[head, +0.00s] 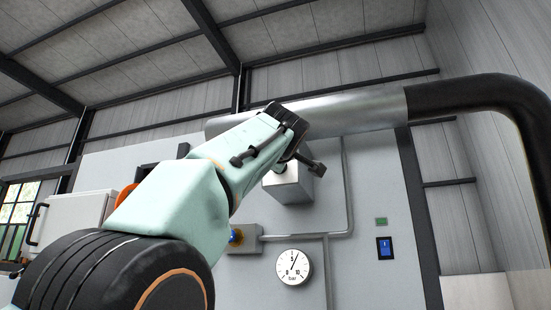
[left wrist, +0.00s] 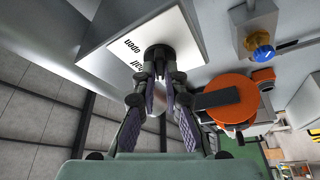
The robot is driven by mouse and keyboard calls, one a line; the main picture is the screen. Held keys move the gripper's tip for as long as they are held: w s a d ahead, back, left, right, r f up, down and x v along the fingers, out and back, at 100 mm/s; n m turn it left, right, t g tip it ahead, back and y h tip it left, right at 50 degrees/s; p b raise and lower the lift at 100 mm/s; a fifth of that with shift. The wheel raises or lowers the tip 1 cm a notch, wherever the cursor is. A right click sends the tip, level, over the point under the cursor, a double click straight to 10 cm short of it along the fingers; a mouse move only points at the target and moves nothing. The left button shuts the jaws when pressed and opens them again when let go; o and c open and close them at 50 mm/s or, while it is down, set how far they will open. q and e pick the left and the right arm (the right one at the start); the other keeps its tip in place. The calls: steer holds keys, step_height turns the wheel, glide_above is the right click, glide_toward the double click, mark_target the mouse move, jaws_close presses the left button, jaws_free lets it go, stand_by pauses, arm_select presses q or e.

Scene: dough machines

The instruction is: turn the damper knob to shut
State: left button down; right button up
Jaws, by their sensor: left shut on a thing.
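The damper knob (left wrist: 158,53) is a dark, round-based knob on a white plate (left wrist: 128,43) marked "open" and "shut" in the left wrist view. My left gripper (left wrist: 158,78) is shut on the knob, with a finger on each side of it. The fingers hide much of the knob, so I cannot tell which label it points to. In the head view my left gripper (head: 306,160) reaches up to the white damper box (head: 290,186) under the metal duct. The knob itself is hidden there behind the gripper. My right gripper is not in view.
A silver duct (head: 350,110) with a black bend runs above the box. A round gauge (head: 294,267), a blue switch (head: 385,248) and a blue knob (head: 237,237) are on the wall below. An orange disc (left wrist: 232,97) with a dark bar is beside my gripper in the wrist view.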

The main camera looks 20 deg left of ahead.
arm_select(q)
steer(key=shift+w+f, duration=0.15)
steer(key=shift+f, duration=0.1)
steer(key=c, duration=1.8)
jaws_free()
steer(key=shift+d, duration=0.1)
steer(key=o, duration=0.4)
steer(key=shift+w+d, duration=0.15)
steer(key=shift+w, duration=0.1)
steer(key=shift+s+r, duration=0.1)
steer(key=shift+s, duration=0.05)
steer(key=shift+s+a+r, duration=0.1)
steer(key=shift+s+a, duration=0.1)
